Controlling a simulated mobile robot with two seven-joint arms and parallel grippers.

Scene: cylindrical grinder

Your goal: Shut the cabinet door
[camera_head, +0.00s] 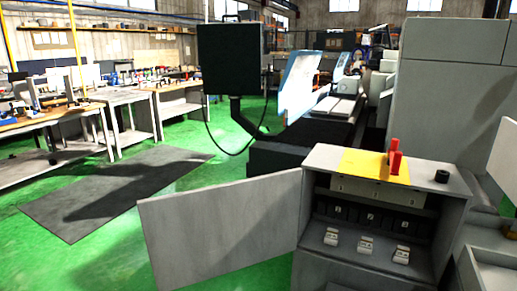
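The grey cabinet (459,187) stands at the lower right, with its front opening facing me. Its door (220,232) is a flat grey panel that stands wide open, swung out to the left from the left edge of the opening. Inside the cabinet show a pale panel, a row of dark switches (370,219) and several light fittings (366,246) below. A red handle (395,158) on a yellow plate (362,162) and a black knob (442,176) sit on the cabinet's top. Neither of my grippers shows in the head view.
A large grey machine housing (452,100) rises behind and right of the cabinet. A black monitor box (230,60) on an arm stands behind the door. A dark mat (115,190) lies on the green floor at left, by cluttered workbenches (60,122). Floor left of the door is clear.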

